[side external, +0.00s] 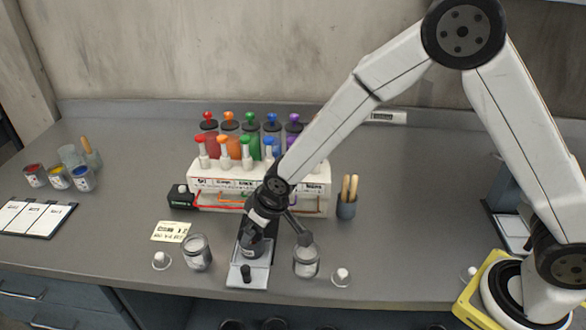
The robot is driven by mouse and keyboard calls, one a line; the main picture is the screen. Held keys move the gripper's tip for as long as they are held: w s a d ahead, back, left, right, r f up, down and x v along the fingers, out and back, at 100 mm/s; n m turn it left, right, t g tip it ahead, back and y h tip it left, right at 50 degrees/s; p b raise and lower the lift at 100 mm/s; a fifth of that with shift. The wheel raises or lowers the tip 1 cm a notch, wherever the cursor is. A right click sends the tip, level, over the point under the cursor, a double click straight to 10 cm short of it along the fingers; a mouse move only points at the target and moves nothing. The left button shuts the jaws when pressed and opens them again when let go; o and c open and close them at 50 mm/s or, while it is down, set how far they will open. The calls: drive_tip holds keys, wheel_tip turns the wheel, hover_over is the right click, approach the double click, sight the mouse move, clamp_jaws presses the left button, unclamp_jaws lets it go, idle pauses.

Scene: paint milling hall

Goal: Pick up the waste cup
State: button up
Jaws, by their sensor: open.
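No cup is readably marked as the waste cup, so I cannot tell which one it is. A clear glass cup (306,263) stands at the front, right of a metal plate stand (246,275). A similar glass cup (197,255) stands left of that stand. A dark cup-like thing (252,245) is at the stand's back, partly hidden by my gripper. My gripper (279,237) is open and points down over this front area. Its right dark part reaches close to the right glass cup's rim; whether they touch is unclear.
A white rack (258,182) with coloured-capped bottles stands behind my gripper. A dark holder with wooden sticks (346,205) is to its right. Small white-topped pieces (341,277) lie near the front edge. Paint cups (58,178) stand at left. The right-centre table is clear.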

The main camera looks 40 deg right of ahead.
drive_tip(key=shift+w+f, duration=0.15)
drive_tip(key=shift+f, duration=0.2)
drive_tip(key=shift+f, duration=0.1)
drive_tip(key=shift+x, duration=2.55)
drive_tip(key=shift+a, duration=0.1)
drive_tip(key=c, duration=1.1)
drive_tip(key=shift+r, duration=0.2)
